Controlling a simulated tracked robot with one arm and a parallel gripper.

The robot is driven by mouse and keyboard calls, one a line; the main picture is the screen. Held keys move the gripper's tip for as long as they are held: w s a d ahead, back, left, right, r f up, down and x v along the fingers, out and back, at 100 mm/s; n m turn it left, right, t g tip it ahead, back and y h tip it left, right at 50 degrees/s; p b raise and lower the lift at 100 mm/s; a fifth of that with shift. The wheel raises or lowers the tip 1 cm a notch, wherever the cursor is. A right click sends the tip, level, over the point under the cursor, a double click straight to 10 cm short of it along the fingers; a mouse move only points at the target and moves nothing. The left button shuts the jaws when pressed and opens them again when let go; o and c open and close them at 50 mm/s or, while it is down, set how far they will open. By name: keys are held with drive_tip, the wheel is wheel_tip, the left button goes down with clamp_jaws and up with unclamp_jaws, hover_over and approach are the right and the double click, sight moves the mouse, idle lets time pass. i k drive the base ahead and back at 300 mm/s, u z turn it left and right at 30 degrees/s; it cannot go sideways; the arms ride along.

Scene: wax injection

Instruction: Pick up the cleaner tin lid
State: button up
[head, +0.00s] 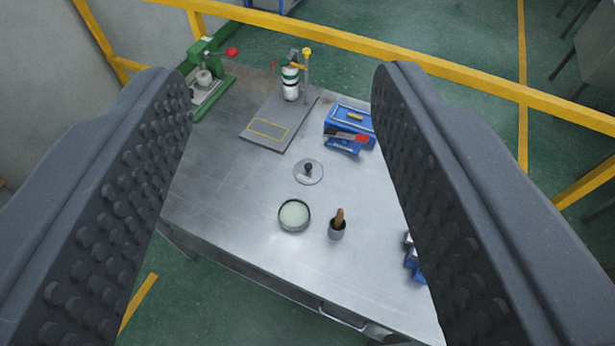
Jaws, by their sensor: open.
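The cleaner tin lid (309,176), a flat grey disc with a dark knob in its middle, lies on the metal table. The open tin (294,215), round with a dark rim and pale contents, stands just in front of the lid, apart from it. My gripper (283,85) is open, with its two studded grey fingers wide apart on the left and right of the view. The lid and tin show in the gap between the fingers, further off on the table. Nothing is between the fingers.
A small cup with a brown-handled tool (337,227) stands right of the tin. A blue box (348,118), a grey plate (266,136) with an injector (290,85), and a green press (208,88) stand further back. A yellow rail (350,42) runs behind the table. Bare metal surrounds the lid.

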sight(306, 172)
drive_tip(key=z, duration=0.05)
drive_tip(key=k, duration=0.65)
drive_tip(key=u, duration=0.3)
drive_tip(key=i, duration=1.65)
drive_tip(key=z, duration=0.55)
